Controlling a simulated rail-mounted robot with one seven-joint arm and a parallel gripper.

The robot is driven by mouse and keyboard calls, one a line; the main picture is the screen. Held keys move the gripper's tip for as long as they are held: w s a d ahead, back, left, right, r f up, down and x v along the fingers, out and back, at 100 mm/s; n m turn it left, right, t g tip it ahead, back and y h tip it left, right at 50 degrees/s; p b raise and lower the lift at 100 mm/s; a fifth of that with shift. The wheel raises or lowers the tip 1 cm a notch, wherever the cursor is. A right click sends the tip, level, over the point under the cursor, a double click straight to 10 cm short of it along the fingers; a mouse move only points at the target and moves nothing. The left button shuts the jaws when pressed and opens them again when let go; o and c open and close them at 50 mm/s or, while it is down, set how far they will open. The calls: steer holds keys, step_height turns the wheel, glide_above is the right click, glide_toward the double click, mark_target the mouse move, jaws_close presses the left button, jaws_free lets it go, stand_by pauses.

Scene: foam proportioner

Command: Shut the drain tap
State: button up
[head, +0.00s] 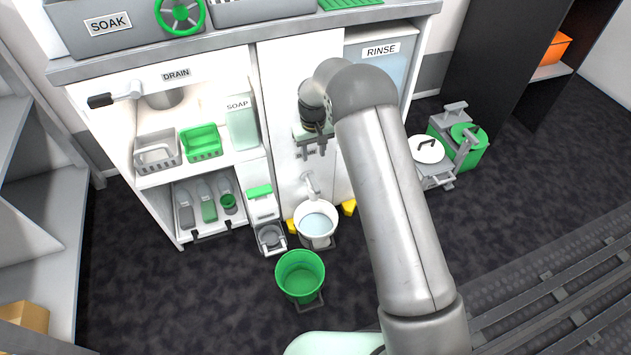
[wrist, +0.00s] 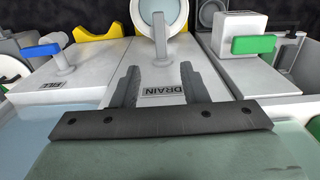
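A black-handled lever (head: 101,100) sticks out left from a white valve at the upper left of the cabinet, beside a DRAIN label (head: 175,74). Another DRAIN label (wrist: 163,90) shows upside down between my fingers in the wrist view. Beyond it a white spout (wrist: 160,38) stands over a white bucket (wrist: 162,12); in the head view the spout (head: 311,184) is above the bucket (head: 317,223). My gripper (head: 313,152) is open and empty in front of the cabinet, right of the lever and apart from it. It also shows in the wrist view (wrist: 160,82).
A blue-handled tap (wrist: 42,50) stands by a FILL label at left in the wrist view, a green handle (wrist: 254,44) at right. A green bucket (head: 300,275) is on the floor. Baskets (head: 202,143) and a soap container (head: 241,125) stand on the shelf. My arm hides part of the cabinet.

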mark_target(314, 181)
step_height(314, 181, down, 13)
steer(key=b, duration=0.3)
steer(key=shift+f, duration=0.15)
jaws_close()
